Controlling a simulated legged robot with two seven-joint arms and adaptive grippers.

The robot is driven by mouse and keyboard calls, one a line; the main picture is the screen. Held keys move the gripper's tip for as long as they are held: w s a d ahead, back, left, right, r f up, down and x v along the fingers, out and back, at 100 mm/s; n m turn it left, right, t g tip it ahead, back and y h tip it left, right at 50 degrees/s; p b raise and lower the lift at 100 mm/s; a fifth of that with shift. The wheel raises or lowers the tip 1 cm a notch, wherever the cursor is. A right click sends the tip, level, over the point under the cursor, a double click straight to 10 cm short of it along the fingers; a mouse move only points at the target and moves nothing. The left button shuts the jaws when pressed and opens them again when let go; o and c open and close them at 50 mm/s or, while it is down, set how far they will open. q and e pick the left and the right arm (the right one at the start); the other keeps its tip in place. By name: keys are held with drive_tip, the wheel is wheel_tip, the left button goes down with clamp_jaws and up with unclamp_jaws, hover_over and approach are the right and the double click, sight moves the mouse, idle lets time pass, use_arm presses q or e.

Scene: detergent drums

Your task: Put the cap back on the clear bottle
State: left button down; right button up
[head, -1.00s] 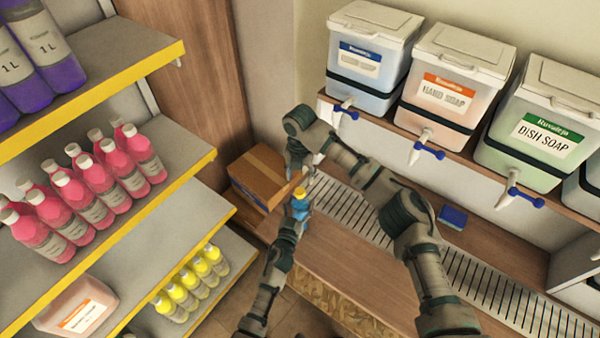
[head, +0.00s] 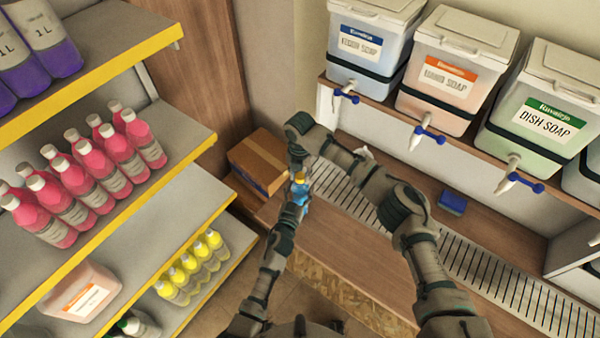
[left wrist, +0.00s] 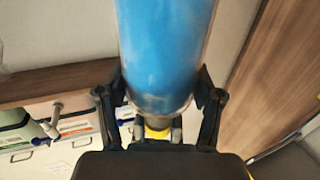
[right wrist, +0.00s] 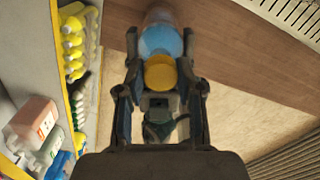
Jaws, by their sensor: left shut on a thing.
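The clear bottle with blue liquid (head: 301,192) is in my left gripper (left wrist: 160,92), whose fingers press on both its sides in the left wrist view. The bottle stands out from the gripper in front of the bench. The yellow cap (right wrist: 160,73) is in line with the bottle's end, between the fingers of my right gripper (right wrist: 160,62). I cannot tell whether these fingers touch it. The cap also shows at the bottle's upper end in the head view (head: 300,177). The join between cap and bottle is hidden, so I cannot tell whether the cap is seated.
A wooden bench with a slotted drain grille (head: 480,273) runs behind my arms. Soap drums with blue taps stand above it, including the dish soap drum (head: 545,110). A blue sponge (head: 453,202) lies on the bench. A cardboard box (head: 258,162) and bottle shelves are at left.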

clamp_jaws()
drive_tip(key=m, duration=0.4)
drive_tip(key=shift+m, duration=0.4)
drive_tip(key=m, duration=0.2)
drive_tip(key=shift+m, duration=0.4)
drive_tip(key=m, duration=0.5)
drive_tip(key=shift+m, duration=0.4)
drive_tip(key=m, duration=0.5)
drive_tip(key=shift+a, duration=0.1)
drive_tip(key=m, duration=2.2)
drive_tip(key=o, duration=0.8)
unclamp_jaws()
drive_tip(key=shift+c, duration=0.2)
